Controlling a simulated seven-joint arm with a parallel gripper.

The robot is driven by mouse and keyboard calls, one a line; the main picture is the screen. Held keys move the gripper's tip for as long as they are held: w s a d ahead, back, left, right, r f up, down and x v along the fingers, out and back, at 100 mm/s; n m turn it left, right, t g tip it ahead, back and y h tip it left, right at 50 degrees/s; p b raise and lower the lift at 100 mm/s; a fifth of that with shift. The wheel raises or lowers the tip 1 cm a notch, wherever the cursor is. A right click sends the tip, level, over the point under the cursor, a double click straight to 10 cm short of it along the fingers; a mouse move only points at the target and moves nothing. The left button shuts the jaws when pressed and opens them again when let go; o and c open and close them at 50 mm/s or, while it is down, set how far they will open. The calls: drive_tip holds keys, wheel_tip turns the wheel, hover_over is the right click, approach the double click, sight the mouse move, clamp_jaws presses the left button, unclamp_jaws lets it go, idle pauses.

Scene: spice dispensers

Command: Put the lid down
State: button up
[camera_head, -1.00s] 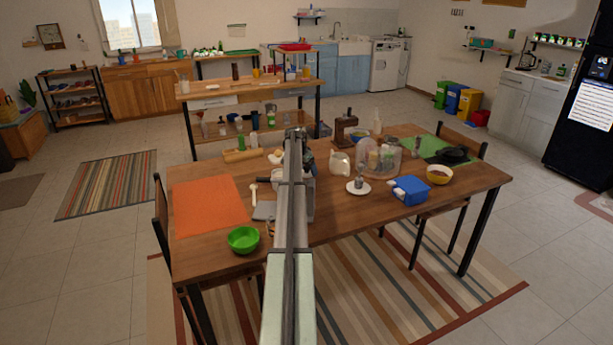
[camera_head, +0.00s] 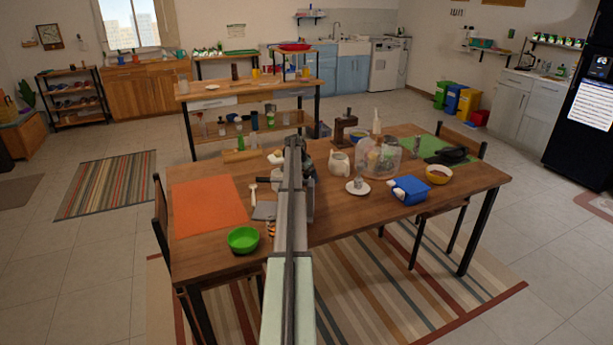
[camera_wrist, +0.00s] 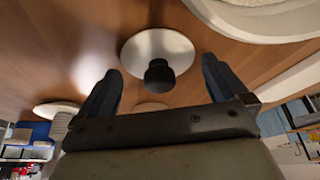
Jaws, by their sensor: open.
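In the wrist view a round metallic lid with a black knob (camera_wrist: 158,72) lies over the brown wooden table, beyond my fingers. My gripper (camera_wrist: 160,68) is open, with one dark finger on each side of the knob in the picture. Nothing is seen clamped between the fingers. I cannot tell how far the fingertips are from the knob. In the head view my arm hides most of the gripper and I cannot make out the lid.
The wooden table holds an orange mat (camera_head: 208,207), a green bowl (camera_head: 243,239), a white saucer with a small item (camera_head: 367,189), a blue box (camera_head: 410,190), a brown-filled bowl (camera_head: 439,174) and a clear dome (camera_head: 391,155). A large pale round rim (camera_wrist: 225,25) is close by.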

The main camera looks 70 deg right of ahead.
drive_tip(key=shift+r, duration=0.15)
drive_tip(key=v, duration=1.2)
